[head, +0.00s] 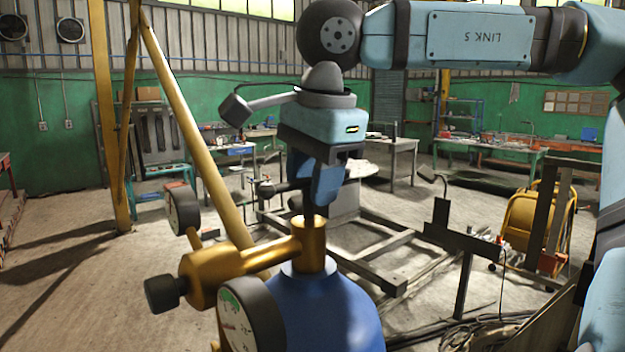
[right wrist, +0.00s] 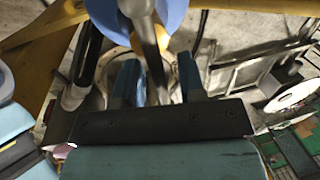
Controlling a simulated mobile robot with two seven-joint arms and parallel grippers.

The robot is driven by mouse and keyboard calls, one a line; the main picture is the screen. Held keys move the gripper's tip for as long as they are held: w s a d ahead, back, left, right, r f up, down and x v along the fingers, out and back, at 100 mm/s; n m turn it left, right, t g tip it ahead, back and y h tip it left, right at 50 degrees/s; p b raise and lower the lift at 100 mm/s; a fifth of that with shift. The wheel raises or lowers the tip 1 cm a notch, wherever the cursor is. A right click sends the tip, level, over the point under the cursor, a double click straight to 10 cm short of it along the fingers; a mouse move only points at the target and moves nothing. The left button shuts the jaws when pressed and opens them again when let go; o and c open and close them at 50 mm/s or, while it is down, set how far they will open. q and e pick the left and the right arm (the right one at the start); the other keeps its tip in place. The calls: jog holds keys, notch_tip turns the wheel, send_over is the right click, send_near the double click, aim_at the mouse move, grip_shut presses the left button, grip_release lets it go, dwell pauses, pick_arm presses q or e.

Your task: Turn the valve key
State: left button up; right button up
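A blue gas cylinder (head: 322,308) stands upright at the bottom centre of the head view. A brass valve body (head: 240,265) sits on it. The valve key shows as a dark stem (head: 307,209) rising from the brass top, with a dark knobbed bar (head: 268,188) to its left. My right gripper (head: 320,190) points down over it from above. In the right wrist view, the two blue fingers (right wrist: 158,85) stand apart with a grey bar (right wrist: 149,45), apparently the key, between them. A gap shows beside the bar. My left gripper is not in view.
Two round gauges (head: 250,315) (head: 183,210) and a black knob (head: 165,292) stick out from the valve. Yellow posts (head: 185,120) stand behind left. A dark metal frame (head: 385,265) lies behind the cylinder. Floor on the left is clear.

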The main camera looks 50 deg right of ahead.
notch_tip(320, 180, up, 13)
jog(key=s, duration=0.2)
jog(key=shift+s+a+r, duration=0.15)
jog(key=shift+s+a, duration=0.05)
dwell(0.5)
